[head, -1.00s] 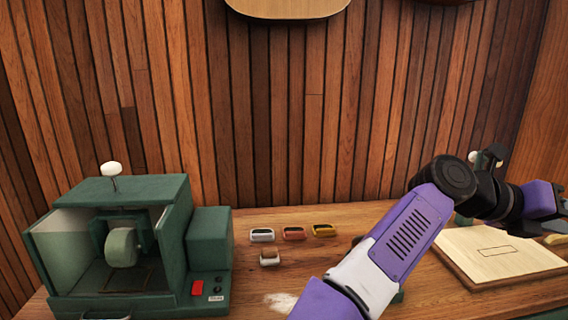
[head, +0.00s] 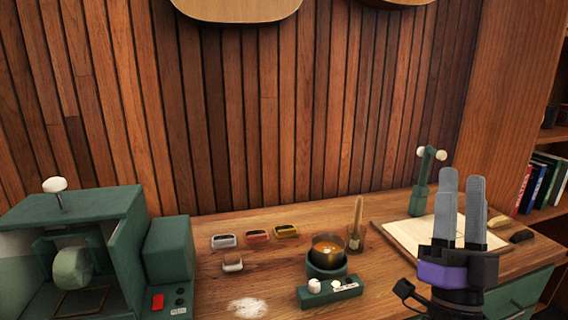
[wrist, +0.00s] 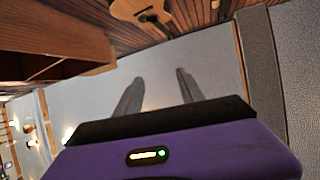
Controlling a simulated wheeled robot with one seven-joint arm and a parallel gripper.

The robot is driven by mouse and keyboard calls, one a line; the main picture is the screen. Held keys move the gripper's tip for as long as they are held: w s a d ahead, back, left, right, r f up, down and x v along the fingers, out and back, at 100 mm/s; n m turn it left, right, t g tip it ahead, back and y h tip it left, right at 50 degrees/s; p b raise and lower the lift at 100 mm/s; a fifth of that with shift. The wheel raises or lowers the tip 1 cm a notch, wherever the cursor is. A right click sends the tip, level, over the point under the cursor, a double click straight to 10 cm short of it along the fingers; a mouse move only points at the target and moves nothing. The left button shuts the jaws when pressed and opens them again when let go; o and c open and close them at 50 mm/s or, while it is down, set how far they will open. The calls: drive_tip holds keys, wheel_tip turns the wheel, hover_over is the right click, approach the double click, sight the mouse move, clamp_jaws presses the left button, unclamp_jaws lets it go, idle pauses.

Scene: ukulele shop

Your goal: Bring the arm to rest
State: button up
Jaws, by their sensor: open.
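My gripper (head: 462,205) stands upright at the right of the head view, in front of the workbench. Its two grey fingers point up and are apart, with nothing between them. In the wrist view the fingers (wrist: 157,92) also show apart and empty, with a plain pale surface beyond them. My purple wrist part shows below the fingers in both views. Most of my arm is out of the head view.
The wooden bench (head: 215,290) holds a green machine (head: 105,245), several small coloured blocks (head: 257,236), a pot on a green heater (head: 327,255), a brush in a jar (head: 356,235), a pale board (head: 410,232) and a green post (head: 422,190). Bookshelves (head: 545,180) stand at right.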

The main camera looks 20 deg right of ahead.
drive_tip(key=s+a+f+n+y, duration=0.3)
drive_tip(key=a+f+n+y, duration=0.4)
drive_tip(key=f+n+y, duration=0.6)
drive_tip(key=s+a+f+g+y, duration=0.1)
drive_tip(key=s+a+f+g, duration=0.1)
drive_tip(key=s+f, duration=0.4)
drive_tip(key=s+a+f+g, duration=0.3)
drive_tip(key=s+f+g, duration=0.2)
drive_tip(key=s, duration=0.6)
drive_tip(key=s+a+f+g+y+p, duration=0.1)
drive_tip(key=s+a+f+g, duration=0.2)
drive_tip(key=s+f, duration=0.5)
drive_tip(key=shift+s+f+y, duration=0.2)
drive_tip(key=shift+f+y, duration=0.1)
drive_tip(key=shift+f, duration=0.1)
